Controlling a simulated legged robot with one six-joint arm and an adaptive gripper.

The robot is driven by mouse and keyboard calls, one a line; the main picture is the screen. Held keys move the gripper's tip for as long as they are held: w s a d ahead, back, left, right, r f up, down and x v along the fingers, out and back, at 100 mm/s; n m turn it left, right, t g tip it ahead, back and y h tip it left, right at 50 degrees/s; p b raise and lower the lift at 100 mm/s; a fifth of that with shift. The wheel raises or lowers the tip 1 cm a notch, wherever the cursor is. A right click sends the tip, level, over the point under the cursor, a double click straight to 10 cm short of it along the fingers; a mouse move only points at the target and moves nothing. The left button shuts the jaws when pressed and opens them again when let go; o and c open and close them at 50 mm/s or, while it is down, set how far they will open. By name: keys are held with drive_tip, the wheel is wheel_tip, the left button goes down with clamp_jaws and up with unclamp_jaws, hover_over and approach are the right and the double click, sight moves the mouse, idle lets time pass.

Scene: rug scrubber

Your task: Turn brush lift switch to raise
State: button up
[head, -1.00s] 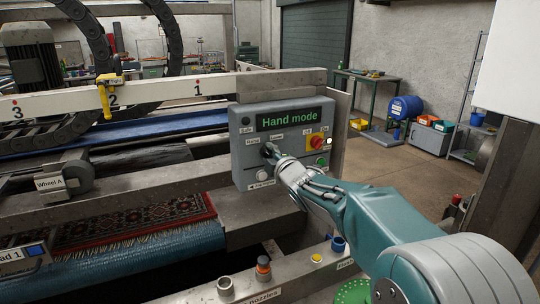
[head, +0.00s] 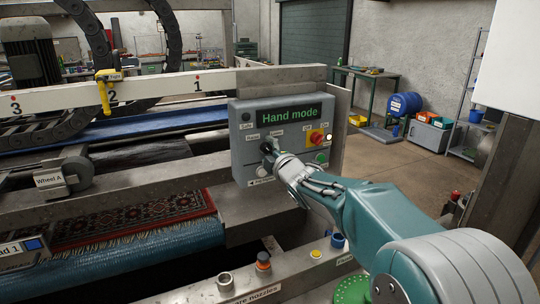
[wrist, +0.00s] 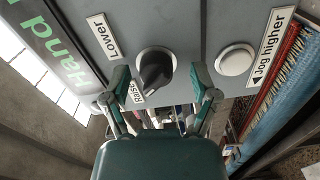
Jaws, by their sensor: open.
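The brush lift switch is a black rotary knob (wrist: 155,70) on a grey control panel (head: 240,160). In the wrist view it sits between the labels Lower (wrist: 102,36) and Raise (wrist: 137,93). Its black handle points down in that view, close to the Raise label. My gripper (wrist: 160,80) is open, with one finger on either side of the handle and gaps visible beside it. In the head view my gripper (head: 277,158) is at the panel front and mostly covers the knob.
The panel display (head: 290,115) reads Hand mode. A white button labelled Jog higher (wrist: 235,59) is right of the knob in the wrist view. A red-and-yellow switch (head: 316,137) is higher on the panel. A patterned rug (head: 135,220) lies on the machine at left.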

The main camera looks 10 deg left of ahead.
drive_tip(key=v, duration=1.1)
drive_tip(key=shift+s+d+f, duration=0.15)
drive_tip(key=shift+s, duration=0.15)
drive_tip(key=shift+s, duration=0.1)
